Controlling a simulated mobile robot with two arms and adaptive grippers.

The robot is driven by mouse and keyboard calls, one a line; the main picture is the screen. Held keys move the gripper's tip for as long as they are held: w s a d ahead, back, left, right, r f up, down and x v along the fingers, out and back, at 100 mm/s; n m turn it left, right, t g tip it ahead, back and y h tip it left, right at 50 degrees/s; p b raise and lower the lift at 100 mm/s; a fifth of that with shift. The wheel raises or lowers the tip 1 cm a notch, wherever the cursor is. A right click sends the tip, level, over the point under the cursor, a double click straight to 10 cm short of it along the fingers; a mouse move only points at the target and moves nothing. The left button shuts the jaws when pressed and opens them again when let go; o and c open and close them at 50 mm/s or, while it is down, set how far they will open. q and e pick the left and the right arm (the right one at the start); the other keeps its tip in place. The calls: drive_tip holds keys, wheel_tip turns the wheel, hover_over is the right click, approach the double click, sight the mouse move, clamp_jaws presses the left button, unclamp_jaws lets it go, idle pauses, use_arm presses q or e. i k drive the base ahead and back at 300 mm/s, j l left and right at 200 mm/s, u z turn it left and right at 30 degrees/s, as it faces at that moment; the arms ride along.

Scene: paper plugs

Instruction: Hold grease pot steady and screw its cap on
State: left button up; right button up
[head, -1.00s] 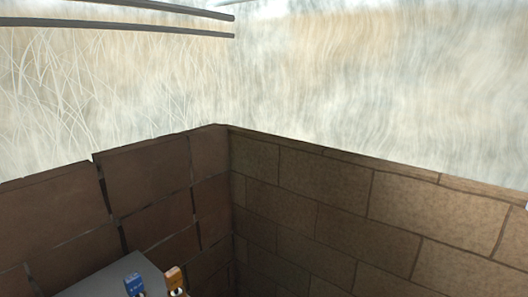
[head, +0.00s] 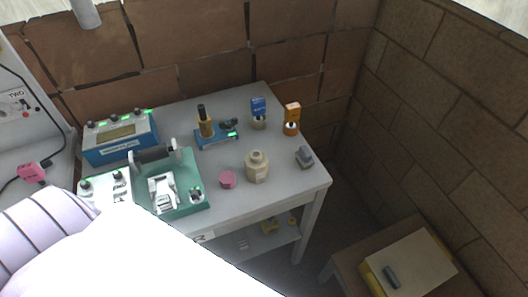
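A beige pot with a narrow neck, which looks like the grease pot (head: 257,168), stands upright near the front edge of the grey table (head: 245,110). A small round pink piece, which looks like its cap (head: 228,180), lies on the table just left of the pot, apart from it. Neither of my grippers shows in the head view. A large white arm part crosses the lower left, and I cannot tell which arm it is.
A green fixture (head: 208,199) and a blue meter box (head: 120,138) stand on the table's left. A blue stand (head: 216,137), small bottles (head: 291,127) and a grey block (head: 304,157) are behind and right of the pot. A lower wooden table (head: 350,262) is at right.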

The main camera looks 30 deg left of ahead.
sight(256, 163)
drive_tip(key=j+u, duration=0.75)
